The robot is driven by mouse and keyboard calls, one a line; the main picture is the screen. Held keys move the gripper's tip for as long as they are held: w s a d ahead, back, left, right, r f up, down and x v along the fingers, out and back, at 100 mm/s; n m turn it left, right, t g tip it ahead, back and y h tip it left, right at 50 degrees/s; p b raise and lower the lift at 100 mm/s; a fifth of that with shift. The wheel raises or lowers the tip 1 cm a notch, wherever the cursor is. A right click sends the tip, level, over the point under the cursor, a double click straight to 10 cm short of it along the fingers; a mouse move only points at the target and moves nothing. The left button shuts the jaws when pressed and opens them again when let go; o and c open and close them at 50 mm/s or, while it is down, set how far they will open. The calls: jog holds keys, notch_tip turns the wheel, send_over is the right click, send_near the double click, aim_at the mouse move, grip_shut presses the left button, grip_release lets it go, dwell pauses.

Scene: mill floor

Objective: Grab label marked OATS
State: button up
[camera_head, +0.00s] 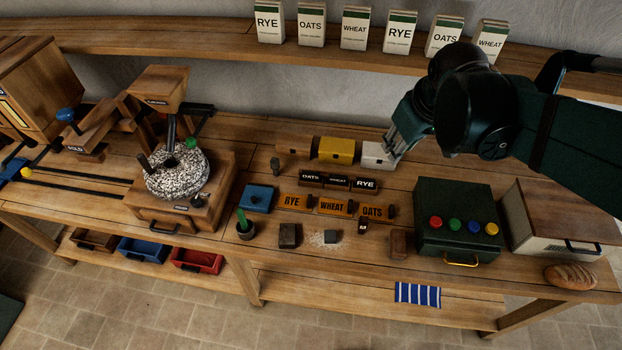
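An orange plate marked OATS (373,212) stands at the right end of a row on the bench, beside the orange WHEAT (333,207) and RYE (293,202) plates. Behind them, a black block marked OATS (311,177) is at the left of a row with black WHEAT (337,182) and RYE (365,184) blocks. Two shelf packets also read OATS, one left (312,26) and one right (443,40). My gripper (392,151) points down by the white block (376,156), behind the black row. I cannot tell its finger gap or whether it touches the block.
A yellow block (336,150) adjoins the white one. A green box with coloured buttons (456,211) stands right of the plates, with a bread loaf (571,276) farther right. A millstone (177,176) is at left.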

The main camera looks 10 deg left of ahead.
jog(key=w+a+f+n+g+b, duration=0.1)
jog(key=w+a+f+n+g, duration=0.1)
jog(key=w+a+f+n, duration=0.65)
jog(key=n+g+b, duration=0.1)
jog(key=n+g, duration=0.1)
jog(key=n, duration=0.1)
send_over(311, 172)
jog(key=shift+h, duration=0.4)
jog(key=shift+f, duration=7.5)
jog(key=shift+s+f, duration=0.1)
jog(key=shift+f, duration=1.2)
jog(key=shift+f, duration=0.1)
jog(key=shift+f, duration=2.5)
